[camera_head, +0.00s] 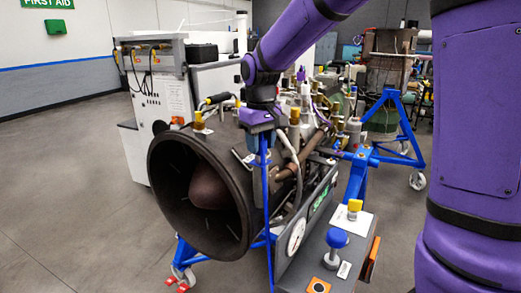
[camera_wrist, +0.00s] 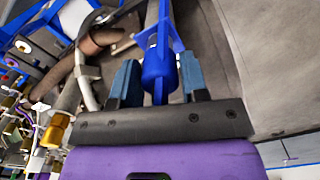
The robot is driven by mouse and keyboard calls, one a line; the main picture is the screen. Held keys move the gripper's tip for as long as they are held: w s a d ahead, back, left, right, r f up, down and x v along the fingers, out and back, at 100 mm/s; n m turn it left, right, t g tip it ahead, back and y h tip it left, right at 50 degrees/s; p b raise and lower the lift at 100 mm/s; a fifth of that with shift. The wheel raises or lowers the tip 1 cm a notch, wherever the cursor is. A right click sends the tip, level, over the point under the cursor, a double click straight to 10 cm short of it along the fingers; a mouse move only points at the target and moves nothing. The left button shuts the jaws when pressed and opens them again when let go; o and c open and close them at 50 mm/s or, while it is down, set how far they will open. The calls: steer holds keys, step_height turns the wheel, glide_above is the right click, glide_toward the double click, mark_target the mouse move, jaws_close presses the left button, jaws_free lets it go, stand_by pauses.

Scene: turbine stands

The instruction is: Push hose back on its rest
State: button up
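My gripper (camera_head: 262,122) is above the rim of the dark turbine (camera_head: 165,175), pointing down. In the wrist view its two teal fingers (camera_wrist: 159,66) are on either side of a blue handle, and they look closed on it. The handle belongs to a slim blue rod (camera_head: 266,195) that hangs upright below my gripper, beside the turbine. A pale grey hose (camera_head: 291,150) curves down to the right of the rod; it also shows in the wrist view (camera_wrist: 84,88), left of my fingers and apart from them. I cannot make out the hose's rest.
A brown pipe (camera_head: 306,162) is close to the hose. A grey panel box (camera_head: 340,262) with a blue knob (camera_head: 337,238) stands at the front right. A blue stand (camera_head: 362,170) carries the turbine. A white cabinet (camera_head: 160,95) is behind. The floor at left is clear.

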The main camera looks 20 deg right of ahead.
mark_target(261, 139)
jaws_close()
steer(key=shift+r, duration=0.7)
steer(key=shift+r, duration=1.4)
step_height(261, 139, up, 8)
stand_by(0.4)
